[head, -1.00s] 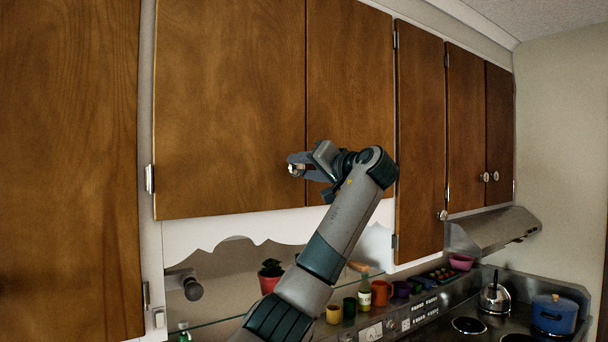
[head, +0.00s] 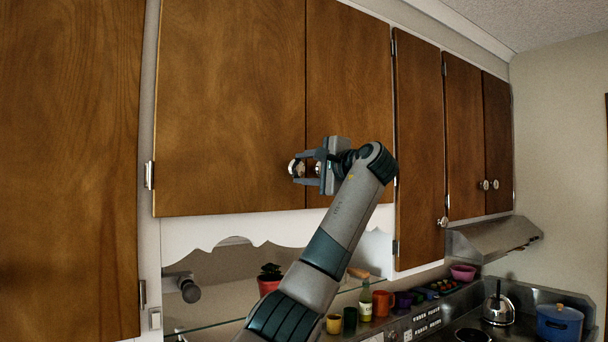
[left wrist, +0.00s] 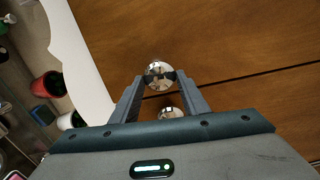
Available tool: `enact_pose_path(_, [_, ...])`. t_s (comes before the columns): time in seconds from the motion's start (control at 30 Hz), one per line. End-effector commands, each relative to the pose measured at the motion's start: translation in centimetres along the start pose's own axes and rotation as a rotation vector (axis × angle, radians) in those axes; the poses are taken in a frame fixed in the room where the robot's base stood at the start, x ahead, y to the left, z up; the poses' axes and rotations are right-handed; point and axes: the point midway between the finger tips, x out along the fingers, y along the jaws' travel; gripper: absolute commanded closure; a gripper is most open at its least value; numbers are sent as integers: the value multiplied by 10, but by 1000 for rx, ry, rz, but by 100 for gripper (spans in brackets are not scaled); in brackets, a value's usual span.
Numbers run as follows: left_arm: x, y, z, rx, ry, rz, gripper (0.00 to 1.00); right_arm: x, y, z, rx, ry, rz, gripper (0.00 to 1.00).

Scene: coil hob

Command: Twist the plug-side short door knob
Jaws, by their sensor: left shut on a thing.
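Two short wooden cabinet doors meet edge to edge, the wide left door (head: 230,110) and the narrower right door (head: 350,90). Each has a round shiny knob low by the seam. My left gripper (head: 298,168) is shut on the left door's knob, which shows between the fingertips in the left wrist view (left wrist: 160,74). The right door's knob (left wrist: 168,112) sits closer to my palm, behind the fingers and partly hidden by the gripper body. Both doors look closed. My right gripper is not in view.
A tall narrow door (head: 420,150) and another pair of doors stand to the right, above a range hood (head: 490,238). Below is a shelf with a potted plant (head: 270,278), a bottle (head: 365,300) and several cups. A kettle (head: 498,308) and blue pot (head: 559,322) stand by the hob.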

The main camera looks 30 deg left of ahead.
Motion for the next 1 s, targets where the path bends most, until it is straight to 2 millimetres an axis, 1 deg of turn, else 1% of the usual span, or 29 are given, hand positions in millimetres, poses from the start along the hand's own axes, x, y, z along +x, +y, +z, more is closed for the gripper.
enact_pose_path(0.03, [0,3,-1,45,0,1,81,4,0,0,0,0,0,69])
enact_pose_path(0.6, [0,5,0,576,0,2,81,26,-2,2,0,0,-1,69])
enact_pose_path(0.8, [0,6,0,716,0,3,81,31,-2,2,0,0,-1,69])
enact_pose_path(1.0, [0,5,0,795,1,3,81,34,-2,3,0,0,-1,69])
